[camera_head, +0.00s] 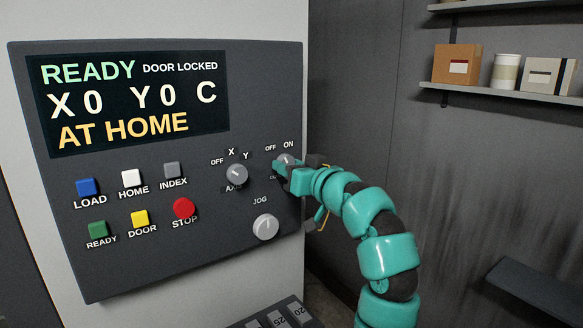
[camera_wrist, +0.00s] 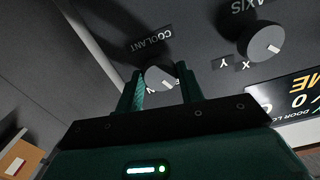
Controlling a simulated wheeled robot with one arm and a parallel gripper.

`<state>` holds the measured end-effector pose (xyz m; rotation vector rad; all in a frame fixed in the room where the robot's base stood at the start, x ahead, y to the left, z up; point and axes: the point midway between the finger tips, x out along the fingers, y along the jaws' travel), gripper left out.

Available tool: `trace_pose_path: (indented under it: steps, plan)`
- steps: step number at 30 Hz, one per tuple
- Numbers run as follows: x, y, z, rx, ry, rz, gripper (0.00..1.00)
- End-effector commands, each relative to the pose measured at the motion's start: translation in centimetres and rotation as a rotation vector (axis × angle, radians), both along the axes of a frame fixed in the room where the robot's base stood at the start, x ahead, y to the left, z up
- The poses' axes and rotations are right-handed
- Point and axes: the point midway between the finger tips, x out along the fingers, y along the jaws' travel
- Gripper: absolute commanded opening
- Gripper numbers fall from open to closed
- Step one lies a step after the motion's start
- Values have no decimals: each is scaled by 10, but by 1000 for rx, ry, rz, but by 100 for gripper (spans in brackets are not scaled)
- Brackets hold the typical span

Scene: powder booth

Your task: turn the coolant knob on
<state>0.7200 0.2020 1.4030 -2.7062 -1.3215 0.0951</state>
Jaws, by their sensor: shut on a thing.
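The coolant knob (camera_head: 286,160) is a small round grey knob at the right of the dark control panel, below the labels OFF and ON. My gripper (camera_head: 282,168) reaches it from the right and partly covers it in the head view. In the wrist view, the coolant knob (camera_wrist: 160,76) sits between the two green fingers of my gripper (camera_wrist: 162,86), which are shut on it. The panel is upside down there, with COOLANT above the knob. The knob's light mark points lower right, seemingly toward the OFF side. The fingers partly hide the OFF and ON labels.
The axis knob (camera_head: 236,174) is just left of my gripper, and the jog knob (camera_head: 265,227) is below. Several coloured buttons and a display (camera_head: 130,103) reading READY fill the panel's left. A shelf (camera_head: 505,94) with boxes hangs on the right wall.

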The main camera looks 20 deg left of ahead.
Motion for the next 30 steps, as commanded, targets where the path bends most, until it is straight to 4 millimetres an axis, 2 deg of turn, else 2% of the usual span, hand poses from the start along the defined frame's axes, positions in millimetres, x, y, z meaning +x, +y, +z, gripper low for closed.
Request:
trace_pose_path:
  steps: [30]
  plan:
    - [0,0,3,553,713,-3,15]
